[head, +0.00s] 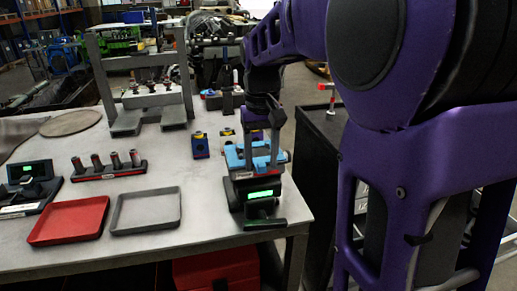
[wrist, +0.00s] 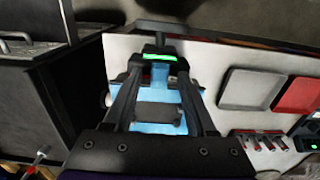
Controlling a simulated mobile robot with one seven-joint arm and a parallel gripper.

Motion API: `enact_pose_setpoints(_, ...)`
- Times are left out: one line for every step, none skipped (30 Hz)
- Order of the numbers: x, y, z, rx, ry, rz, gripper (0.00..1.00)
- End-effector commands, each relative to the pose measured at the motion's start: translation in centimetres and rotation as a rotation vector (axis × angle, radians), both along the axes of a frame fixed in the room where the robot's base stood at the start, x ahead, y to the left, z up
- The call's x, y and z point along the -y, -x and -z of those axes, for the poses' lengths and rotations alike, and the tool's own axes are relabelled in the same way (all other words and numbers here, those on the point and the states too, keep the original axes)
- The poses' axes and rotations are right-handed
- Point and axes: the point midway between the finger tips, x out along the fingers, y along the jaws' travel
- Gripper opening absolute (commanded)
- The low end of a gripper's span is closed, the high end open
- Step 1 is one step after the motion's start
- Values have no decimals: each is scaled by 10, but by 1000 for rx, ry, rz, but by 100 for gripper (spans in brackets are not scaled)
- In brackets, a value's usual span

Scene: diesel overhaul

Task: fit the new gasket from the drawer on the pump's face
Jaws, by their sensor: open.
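A light blue block-like body, apparently the pump (head: 236,158), sits in a black stand with a lit green display (head: 260,194) near the table's right front corner. My gripper (head: 262,164) is open above it, pointing down, one finger towards each side. In the wrist view my gripper (wrist: 160,72) shows the blue body (wrist: 156,128) between and beyond its spread fingers. A dark rectangle lies on the blue body between the fingers; I cannot tell what it is. Contact is unclear. I can make out no gasket. A black cabinet (head: 318,150) stands right of the table; no open drawer shows.
A red tray (head: 68,221) and a grey tray (head: 146,210) lie empty at the table's front. A rack of several cylinders (head: 108,166) stands behind them. A grey press-like frame (head: 146,90) is further back.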

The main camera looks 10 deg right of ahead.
Motion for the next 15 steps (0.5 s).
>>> enact_pose_setpoints(0, 0, -2, 1, 0, 0, 56)
enact_pose_setpoints(0, 0, -4, 2, 0, 0, 56)
enact_pose_setpoints(0, -1, -8, 3, 0, 0, 56)
enact_pose_setpoints(0, -1, -12, 3, 0, 0, 56)
enact_pose_setpoints(0, -1, -16, 3, 0, 0, 56)
enact_pose_setpoints(0, -1, -23, 4, 0, 0, 56)
enact_pose_setpoints(0, -1, -30, 5, 0, 0, 56)
enact_pose_setpoints(0, -1, -36, 4, 0, 0, 56)
enact_pose_setpoints(0, -1, -46, 6, 0, 0, 56)
enact_pose_setpoints(0, -1, -53, 5, 0, 0, 56)
enact_pose_setpoints(0, -1, -61, 6, 0, 0, 56)
enact_pose_setpoints(0, -1, -72, 6, 0, 0, 56)
enact_pose_setpoints(0, -1, -79, 5, 0, 0, 56)
enact_pose_setpoints(0, -1, -87, 6, 0, 0, 56)
enact_pose_setpoints(0, -1, -97, 6, 0, 0, 56)
